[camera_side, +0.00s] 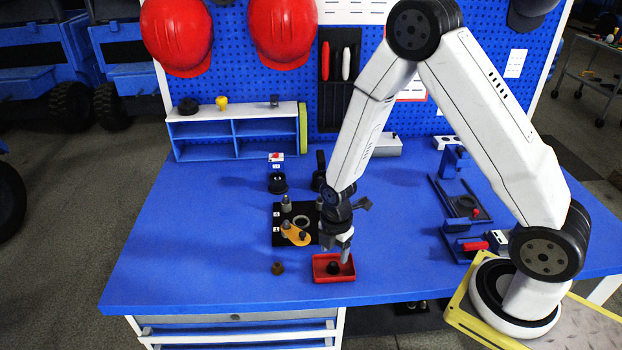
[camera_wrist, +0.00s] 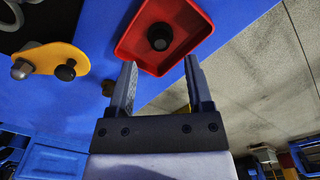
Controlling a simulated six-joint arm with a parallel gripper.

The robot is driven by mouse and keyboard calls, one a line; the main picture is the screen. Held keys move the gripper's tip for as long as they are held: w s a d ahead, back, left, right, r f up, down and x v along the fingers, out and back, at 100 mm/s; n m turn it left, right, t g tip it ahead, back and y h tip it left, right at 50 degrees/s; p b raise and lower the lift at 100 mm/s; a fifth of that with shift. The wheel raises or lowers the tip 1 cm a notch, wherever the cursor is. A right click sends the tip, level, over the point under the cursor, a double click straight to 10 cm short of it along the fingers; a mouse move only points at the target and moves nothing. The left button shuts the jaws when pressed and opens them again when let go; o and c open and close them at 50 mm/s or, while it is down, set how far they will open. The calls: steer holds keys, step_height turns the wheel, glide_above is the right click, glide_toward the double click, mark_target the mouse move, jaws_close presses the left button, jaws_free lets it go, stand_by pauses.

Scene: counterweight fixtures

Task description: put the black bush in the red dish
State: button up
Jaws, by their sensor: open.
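The black bush (camera_side: 333,267) sits inside the red dish (camera_side: 319,277) near the table's front edge. In the wrist view the bush (camera_wrist: 160,36) stands in the middle of the floor of the dish (camera_wrist: 192,18), with nothing touching it. My gripper (camera_side: 341,252) is over the dish, pointing down. In the wrist view the fingers (camera_wrist: 160,64) are spread apart with nothing between them, and the bush lies beyond their tips.
Left of the dish a small brown bush (camera_side: 278,268) stands on the blue table. Behind it a yellow plate (camera_side: 296,234) with dark pegs lies on a black board (camera_side: 279,233). Blue clamp fixtures (camera_side: 456,207) stand at right. The table's left side is clear.

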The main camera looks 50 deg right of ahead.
mark_target(334, 264)
step_height(334, 264, up, 8)
stand_by(0.5)
stand_by(0.6)
steer(key=s+r+m+t, duration=0.2)
steer(key=s+r+m, duration=0.5)
steer(key=m, duration=1.1)
steer(key=shift+a+r+t, duration=0.2)
steer(key=shift+a+t, duration=0.1)
steer(key=shift+a, duration=0.05)
steer(key=shift+w, duration=0.1)
stand_by(0.4)
